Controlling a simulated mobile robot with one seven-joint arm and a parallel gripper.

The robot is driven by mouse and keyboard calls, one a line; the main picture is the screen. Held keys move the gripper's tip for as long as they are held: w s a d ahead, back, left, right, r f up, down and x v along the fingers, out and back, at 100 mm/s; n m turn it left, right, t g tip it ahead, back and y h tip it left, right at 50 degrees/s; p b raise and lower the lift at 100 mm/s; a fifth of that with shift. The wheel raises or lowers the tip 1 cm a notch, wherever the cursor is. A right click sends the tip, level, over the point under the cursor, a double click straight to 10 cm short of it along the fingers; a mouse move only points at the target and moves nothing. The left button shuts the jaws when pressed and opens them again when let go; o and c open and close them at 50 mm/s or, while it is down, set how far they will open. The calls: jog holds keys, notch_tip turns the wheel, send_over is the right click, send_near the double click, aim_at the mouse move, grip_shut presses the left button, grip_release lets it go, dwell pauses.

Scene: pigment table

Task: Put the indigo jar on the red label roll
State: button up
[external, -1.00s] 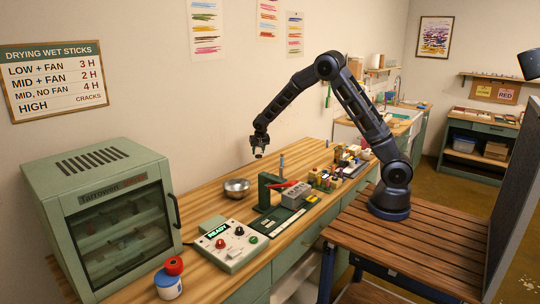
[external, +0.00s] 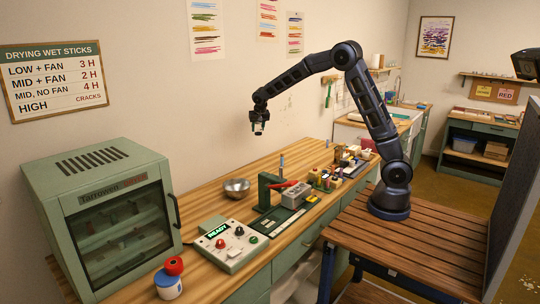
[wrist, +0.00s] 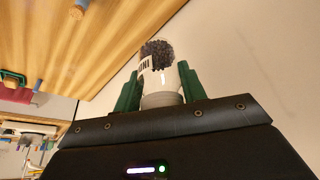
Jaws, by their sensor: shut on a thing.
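My gripper (external: 259,128) is high above the table near the back wall. In the wrist view, its green fingers (wrist: 157,92) are shut on the indigo jar (wrist: 148,70), a small pale jar with a dark speckled end and a label showing part of "INDI". In the external view the jar is tiny and mostly hidden by the fingers. What looks like the red label roll (external: 174,265), a red ring with a dark hole, is at the table's front left, far from my gripper. It is next to a white and blue tub; I cannot tell whether they touch.
The tub (external: 168,286) is at the front edge. The green drying cabinet (external: 100,215) stands left, the control box (external: 232,247) right of the roll. A metal bowl (external: 237,188), a green press (external: 265,190) and several small jars stand further along. Bare wood surrounds the bowl.

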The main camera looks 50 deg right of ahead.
notch_tip(320, 180, up, 21)
jog(key=s+a+n+y, duration=0.1)
jog(key=s+a+n, duration=0.15)
jog(key=a, duration=1.35)
jog(key=s+a+n+y, duration=0.2)
jog(key=a+n, duration=0.2)
jog(key=a, duration=1.2)
jog(key=s+a+n+y, duration=0.1)
jog(key=s+a+n, duration=0.25)
jog(key=a, duration=1.35)
jog(key=n+g+y, duration=0.2)
jog(key=n, duration=0.8)
send_over(166, 264)
jog(key=s+d, duration=0.1)
jog(key=d, duration=0.1)
jog(key=shift+y, duration=0.3)
notch_tip(166, 264, down, 31)
jog(key=shift+r, duration=0.1)
jog(key=o, duration=1)
jog(key=shift+f, duration=0.2)
jog(key=shift+r, duration=0.1)
